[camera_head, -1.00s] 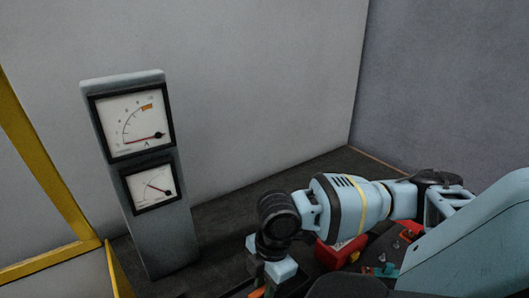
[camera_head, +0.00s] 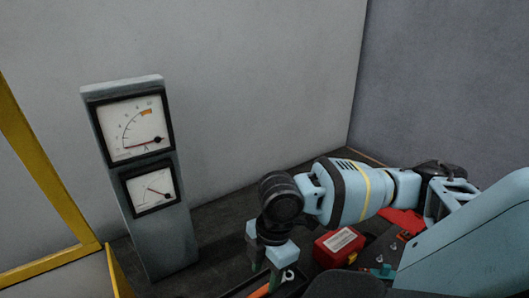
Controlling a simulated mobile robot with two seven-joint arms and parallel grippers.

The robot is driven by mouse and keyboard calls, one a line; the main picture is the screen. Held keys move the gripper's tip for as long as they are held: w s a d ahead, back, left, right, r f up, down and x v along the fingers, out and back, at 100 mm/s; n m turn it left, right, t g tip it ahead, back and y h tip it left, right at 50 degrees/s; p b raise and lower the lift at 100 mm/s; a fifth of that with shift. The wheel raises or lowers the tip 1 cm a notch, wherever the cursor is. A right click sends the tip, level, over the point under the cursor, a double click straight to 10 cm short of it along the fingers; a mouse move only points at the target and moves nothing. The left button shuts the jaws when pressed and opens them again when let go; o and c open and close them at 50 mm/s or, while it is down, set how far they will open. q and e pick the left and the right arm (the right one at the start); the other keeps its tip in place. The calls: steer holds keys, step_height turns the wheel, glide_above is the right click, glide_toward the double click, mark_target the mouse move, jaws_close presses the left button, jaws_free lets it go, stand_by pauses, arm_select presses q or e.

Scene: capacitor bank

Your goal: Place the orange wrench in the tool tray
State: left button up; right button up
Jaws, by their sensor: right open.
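My right gripper (camera_head: 267,266) hangs fingers-down at the bottom centre of the head view. Its light blue fingers are apart, with nothing visible held between them. An orange strip (camera_head: 260,291), which looks like part of the orange wrench, lies just below the fingertips. It is cut off by the bottom edge of the picture. The dark rim of what looks like the tool tray (camera_head: 237,288) shows around it. A pale ring-shaped tool end (camera_head: 289,276) lies right of the fingers; I cannot tell which tool it belongs to. My left gripper is out of view.
A red box with a white label (camera_head: 335,252) stands right of the gripper. Red and small metal parts (camera_head: 401,222) lie under my right arm. A grey post with two dial meters (camera_head: 150,190) stands left. A yellow frame (camera_head: 45,175) is further left. Dark bench behind is clear.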

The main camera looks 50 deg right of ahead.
arm_select(q)
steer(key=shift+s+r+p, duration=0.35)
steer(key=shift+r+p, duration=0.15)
steer(key=shift+p, duration=0.2)
arm_select(e)
step_height(320, 180, up, 8)
steer(key=d, duration=0.1)
steer(key=shift+s+f, duration=0.2)
steer(key=shift+f, duration=0.05)
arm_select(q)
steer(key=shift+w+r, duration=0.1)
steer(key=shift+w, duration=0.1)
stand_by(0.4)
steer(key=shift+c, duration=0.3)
